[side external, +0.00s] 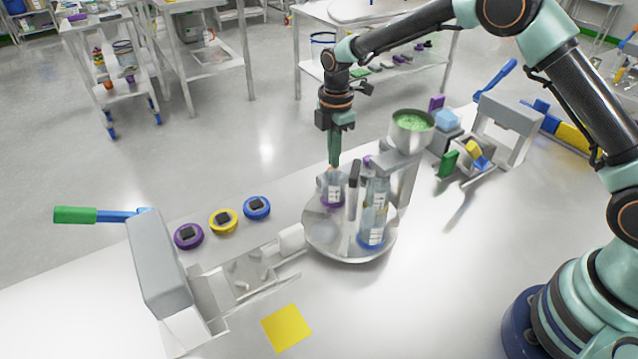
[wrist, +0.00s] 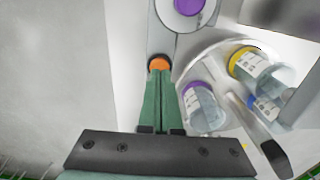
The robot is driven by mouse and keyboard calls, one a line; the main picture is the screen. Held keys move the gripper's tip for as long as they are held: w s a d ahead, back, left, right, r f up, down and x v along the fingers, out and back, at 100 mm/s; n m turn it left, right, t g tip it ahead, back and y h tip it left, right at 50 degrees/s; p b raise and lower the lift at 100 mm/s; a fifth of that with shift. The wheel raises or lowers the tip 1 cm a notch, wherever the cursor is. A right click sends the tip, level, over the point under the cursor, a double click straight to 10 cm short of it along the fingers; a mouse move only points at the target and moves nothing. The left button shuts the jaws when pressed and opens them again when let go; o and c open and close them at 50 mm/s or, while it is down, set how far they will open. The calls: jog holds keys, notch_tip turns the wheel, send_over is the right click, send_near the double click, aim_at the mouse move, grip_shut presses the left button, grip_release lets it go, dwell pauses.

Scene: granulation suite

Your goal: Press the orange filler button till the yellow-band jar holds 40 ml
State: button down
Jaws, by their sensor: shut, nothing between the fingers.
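The orange filler button (wrist: 158,63) shows in the wrist view as a small round cap on a grey arm. My gripper (wrist: 160,76) is shut and empty, with its fingertips at the button's near edge; I cannot tell whether they press it. In the side view my gripper (side external: 334,165) points straight down. The yellow-band jar (wrist: 248,62) stands on the turntable to the right of the button in the wrist view; its level is unreadable. A purple-band jar (wrist: 200,105) and a blue-band jar (wrist: 264,107) share the turntable (side external: 322,246). I cannot make out the yellow band in the side view.
Purple, yellow and blue rings with dark centres (side external: 223,221) lie on the bench left of the turntable. A yellow square (side external: 286,327) lies in front. A hopper of green material (side external: 412,124) stands behind. A grey lever press (side external: 155,265) is at left.

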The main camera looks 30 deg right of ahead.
jog(key=shift+f, duration=0.5)
jog(key=shift+s+f, duration=0.1)
jog(key=shift+f, duration=1.05)
jog(key=shift+r, duration=0.1)
notch_tip(320, 180, up, 15)
jog(key=shift+w+r, duration=0.2)
jog(key=shift+w, duration=0.1)
